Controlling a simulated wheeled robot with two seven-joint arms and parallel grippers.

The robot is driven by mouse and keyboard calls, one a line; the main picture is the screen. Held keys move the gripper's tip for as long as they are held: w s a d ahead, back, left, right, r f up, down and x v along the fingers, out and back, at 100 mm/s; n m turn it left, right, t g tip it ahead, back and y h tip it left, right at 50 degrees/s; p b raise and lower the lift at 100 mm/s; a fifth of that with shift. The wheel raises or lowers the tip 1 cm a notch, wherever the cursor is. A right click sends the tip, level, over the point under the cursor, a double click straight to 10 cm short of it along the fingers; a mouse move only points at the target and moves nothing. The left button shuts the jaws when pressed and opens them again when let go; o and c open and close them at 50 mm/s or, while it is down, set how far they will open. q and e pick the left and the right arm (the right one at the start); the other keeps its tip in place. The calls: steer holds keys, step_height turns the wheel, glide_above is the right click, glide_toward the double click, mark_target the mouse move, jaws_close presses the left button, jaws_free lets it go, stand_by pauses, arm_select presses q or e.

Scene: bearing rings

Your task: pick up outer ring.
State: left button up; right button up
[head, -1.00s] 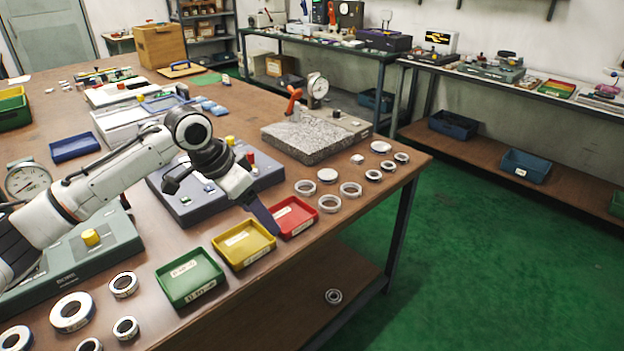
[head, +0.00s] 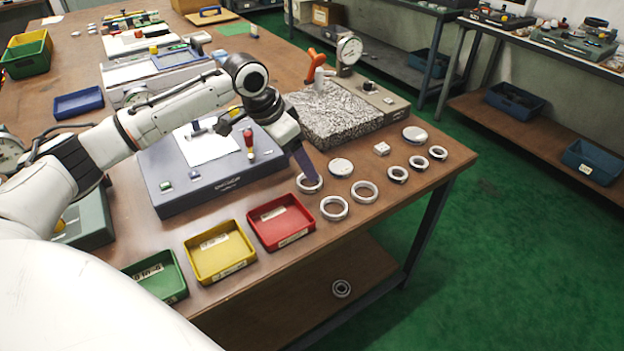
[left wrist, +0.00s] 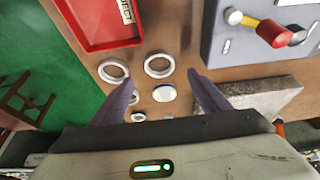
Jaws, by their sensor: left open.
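Several steel rings lie flat near the right end of the wooden bench. One large ring (head: 309,183) lies just below my left gripper (head: 308,172), partly hidden by its finger; the ring also shows in the left wrist view (left wrist: 159,65). A second large ring (head: 334,208) lies by the red tray, also in the wrist view (left wrist: 113,71). A third (head: 364,192) lies to its right. Smaller rings (head: 397,174) lie further right. In the wrist view my open, empty left gripper (left wrist: 163,79) points down, its fingers apart above the rings. My right gripper is out of view.
The red tray (head: 306,235), yellow tray (head: 221,272) and green tray (head: 182,290) line the front edge. A solid disc (head: 341,167) lies close behind the nearest ring. A granite block (head: 335,128) with a dial gauge (head: 349,50) and a grey-blue base (head: 165,203) stand behind.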

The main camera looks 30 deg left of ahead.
mark_target(306, 182)
arm_select(q)
steer(key=x, duration=0.6)
steer(key=shift+f, duration=0.4)
steer(key=shift+s, duration=0.1)
steer(key=shift+r, duration=0.1)
steer(key=c, duration=1.2)
